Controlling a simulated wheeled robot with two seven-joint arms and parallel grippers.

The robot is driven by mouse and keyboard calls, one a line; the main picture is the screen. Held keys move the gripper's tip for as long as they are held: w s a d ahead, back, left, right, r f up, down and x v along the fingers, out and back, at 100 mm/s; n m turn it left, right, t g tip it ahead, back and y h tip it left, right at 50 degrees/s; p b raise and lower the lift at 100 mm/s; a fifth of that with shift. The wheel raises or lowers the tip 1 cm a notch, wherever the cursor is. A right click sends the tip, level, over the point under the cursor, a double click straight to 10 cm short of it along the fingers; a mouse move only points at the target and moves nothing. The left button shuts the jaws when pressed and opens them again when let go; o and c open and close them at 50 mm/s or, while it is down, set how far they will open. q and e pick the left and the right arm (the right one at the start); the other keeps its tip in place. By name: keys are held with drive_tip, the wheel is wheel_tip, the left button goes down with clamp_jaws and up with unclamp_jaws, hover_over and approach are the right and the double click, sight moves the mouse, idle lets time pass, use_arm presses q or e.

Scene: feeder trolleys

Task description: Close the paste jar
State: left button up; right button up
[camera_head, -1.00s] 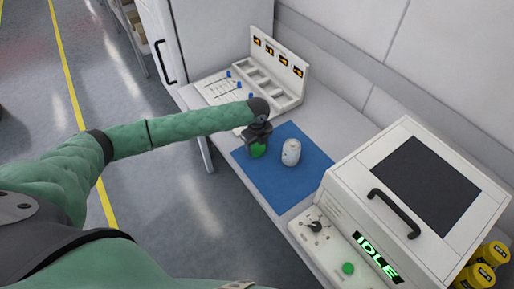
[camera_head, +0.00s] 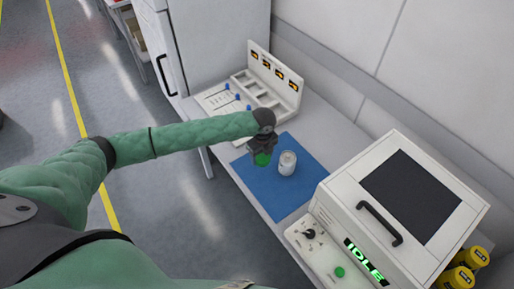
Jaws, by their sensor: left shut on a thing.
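The paste jar (camera_head: 287,164) is a small pale, whitish jar standing upright on a blue mat (camera_head: 273,201). No green cap shows on its top. My left gripper (camera_head: 262,151) points down just left of the jar. It is shut on a green lid (camera_head: 262,159), which shows below the fingers and is apart from the jar. The lid's height above the mat is hard to tell. My right gripper is not in view.
A white box machine (camera_head: 340,205) with a dark window, a handle and an "IDLE" display stands right of the mat. A white rack (camera_head: 288,103) with slots and orange displays stands behind. Yellow containers (camera_head: 471,257) are at the lower right. Mat space in front of the jar is clear.

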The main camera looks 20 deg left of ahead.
use_arm(q)
drive_tip(key=s+d+r+p, duration=0.3)
drive_tip(key=s+d+r, duration=0.1)
drive_tip(key=d, duration=0.1)
drive_tip(key=shift+s, duration=0.25)
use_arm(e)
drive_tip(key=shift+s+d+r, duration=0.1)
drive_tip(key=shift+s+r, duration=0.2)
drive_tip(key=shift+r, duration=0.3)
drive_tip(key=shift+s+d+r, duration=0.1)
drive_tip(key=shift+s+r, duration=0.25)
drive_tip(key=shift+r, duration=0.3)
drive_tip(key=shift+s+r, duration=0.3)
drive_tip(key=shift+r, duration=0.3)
use_arm(q)
drive_tip(key=shift+d, duration=0.1)
